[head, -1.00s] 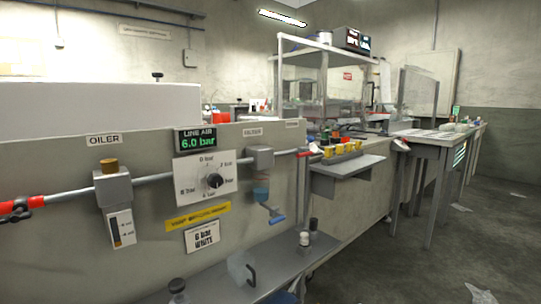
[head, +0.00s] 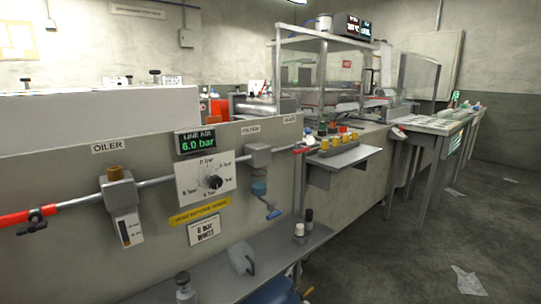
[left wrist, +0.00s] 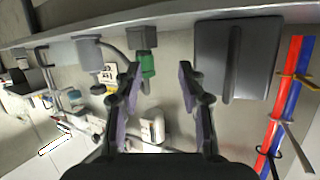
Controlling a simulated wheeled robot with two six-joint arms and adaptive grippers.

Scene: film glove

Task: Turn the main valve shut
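In the head view a red section (head: 30,216) with a black handle (head: 36,219) sits on the grey air pipe at the left edge; no label shows whether it is the main valve. The line air display (head: 195,142) above the dial (head: 206,183) reads 6.0 bar. In the left wrist view my left gripper (left wrist: 158,85) has its two fingers spread apart with nothing held between them. Behind them is a green fitting (left wrist: 147,65) under a grey block. Neither gripper shows in the head view, so my right gripper is out of sight.
Along the pipe are the oiler (head: 120,195) and a grey unit with a blue bowl (head: 259,188). Below is a grey shelf (head: 215,275) with bottles. Red (left wrist: 290,75) and blue (left wrist: 302,75) pipes run at the right of the wrist view.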

